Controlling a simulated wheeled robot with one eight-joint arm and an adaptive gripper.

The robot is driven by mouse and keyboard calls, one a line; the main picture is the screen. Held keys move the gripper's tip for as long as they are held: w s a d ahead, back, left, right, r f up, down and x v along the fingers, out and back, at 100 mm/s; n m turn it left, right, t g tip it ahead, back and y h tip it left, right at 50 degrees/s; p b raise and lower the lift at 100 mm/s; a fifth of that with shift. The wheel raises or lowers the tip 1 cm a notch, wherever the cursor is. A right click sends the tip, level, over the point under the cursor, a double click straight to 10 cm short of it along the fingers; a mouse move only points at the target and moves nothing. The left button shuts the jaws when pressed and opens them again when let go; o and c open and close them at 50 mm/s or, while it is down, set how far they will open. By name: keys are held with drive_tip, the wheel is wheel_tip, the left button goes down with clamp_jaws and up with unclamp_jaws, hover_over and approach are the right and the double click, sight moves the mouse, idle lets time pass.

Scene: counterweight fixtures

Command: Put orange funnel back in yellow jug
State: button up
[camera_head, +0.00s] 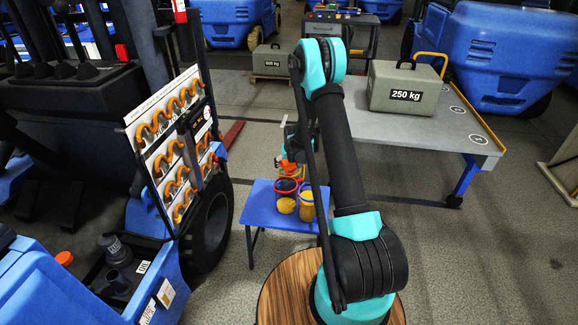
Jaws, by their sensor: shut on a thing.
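My gripper (290,158) is beyond my arm, above the far side of the small blue table, and is small and partly hidden. It is shut on the orange funnel (291,171), of which only a little orange shows. Two containers stand side by side on the blue table (264,211). The left one has a red rim and a yellow lower part (286,206). The right one is the yellow jug (307,211), partly hidden by my arm. The funnel appears above and behind the containers; I cannot tell whether it touches either.
A rack of orange hooks (168,150) and a black tyre (211,225) stand left of the blue table. A grey bench (420,134) with a 250 kg weight (405,87) stands at the back right.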

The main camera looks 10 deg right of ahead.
sight(291, 171)
drive_tip(key=o, duration=1.2)
drive_tip(key=shift+c, duration=0.2)
drive_tip(key=shift+v, duration=5.05)
drive_tip(key=s+d+r, duration=0.1)
drive_tip(key=s+r, duration=0.7)
drive_tip(key=s, duration=0.1)
drive_tip(key=s+d+r, duration=0.1)
drive_tip(key=s+r, duration=0.1)
drive_tip(key=s, duration=1.3)
drive_tip(key=s+d+r+m, duration=0.1)
drive_tip(key=s+d+r, duration=0.1)
drive_tip(key=s, duration=1.3)
